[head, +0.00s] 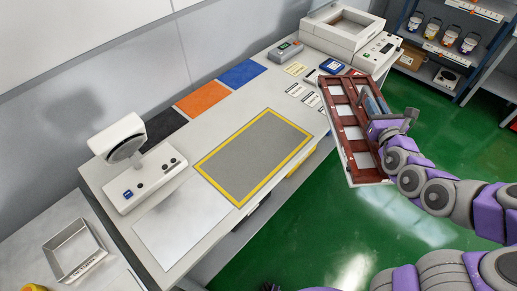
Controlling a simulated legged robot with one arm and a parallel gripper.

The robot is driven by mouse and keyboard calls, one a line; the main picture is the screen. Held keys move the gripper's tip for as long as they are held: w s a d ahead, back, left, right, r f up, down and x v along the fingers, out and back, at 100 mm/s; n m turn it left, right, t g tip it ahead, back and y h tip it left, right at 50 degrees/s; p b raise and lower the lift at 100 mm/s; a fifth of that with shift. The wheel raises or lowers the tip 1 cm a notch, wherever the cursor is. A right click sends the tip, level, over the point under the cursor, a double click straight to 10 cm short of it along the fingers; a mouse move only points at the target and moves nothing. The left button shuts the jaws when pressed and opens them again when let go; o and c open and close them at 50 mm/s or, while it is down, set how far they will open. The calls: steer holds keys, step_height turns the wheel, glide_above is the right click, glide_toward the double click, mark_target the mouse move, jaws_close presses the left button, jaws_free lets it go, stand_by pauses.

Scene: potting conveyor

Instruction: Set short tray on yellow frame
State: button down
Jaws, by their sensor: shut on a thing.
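My gripper (394,120) is shut on a brown-red tray (345,118) with several compartments and holds it in the air, tilted, to the right of the bench. The jaws' grip on the tray is partly hidden by my wrist. The yellow frame (214,172) is a yellow outlined rectangle around a grey area on the white bench top. Nothing lies inside it. The tray is apart from the frame, to its right and nearer the bench's far end.
A white box machine (340,32) stands at the bench's far end. Shelves (452,45) stand at the upper right. Green floor (330,225) is open.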

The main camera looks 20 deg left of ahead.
mark_target(337, 119)
steer(key=a+f+n+g+y, duration=0.1)
steer(key=a+f, duration=0.1)
steer(key=a, duration=0.1)
steer(key=a+f+n+g+y, duration=0.1)
steer(key=a+f, duration=0.2)
steer(key=s+a+f+n+g+y, duration=0.1)
steer(key=a+f+y, duration=0.1)
steer(key=a+f, duration=0.1)
steer(key=shift+a+f, duration=0.15)
steer(key=shift+f, duration=0.05)
steer(key=s+a+f+n+g+y, duration=0.55)
steer(key=s+a+f+g, duration=0.2)
steer(key=a+f, duration=0.35)
steer(key=shift+t, duration=0.45)
steer(key=shift+w+a+f+b, duration=0.4)
steer(key=shift+w+a+f, duration=0.35)
steer(key=shift+a, duration=1.55)
steer(key=shift+w+a+f+b, duration=0.4)
steer(key=shift+w+a+f, duration=0.3)
steer(key=shift+a, duration=1.6)
steer(key=shift+w+a+f+b, duration=0.4)
steer(key=shift+w+a+f, duration=0.35)
steer(key=shift+a, duration=1.55)
steer(key=shift+s+d, duration=0.15)
steer(key=shift+d, duration=0.2)
steer(key=c, duration=1.3)
jaws_free()
steer(key=shift+o, duration=1.4)
steer(key=shift+a+f, duration=0.1)
steer(key=shift+a, duration=0.15)
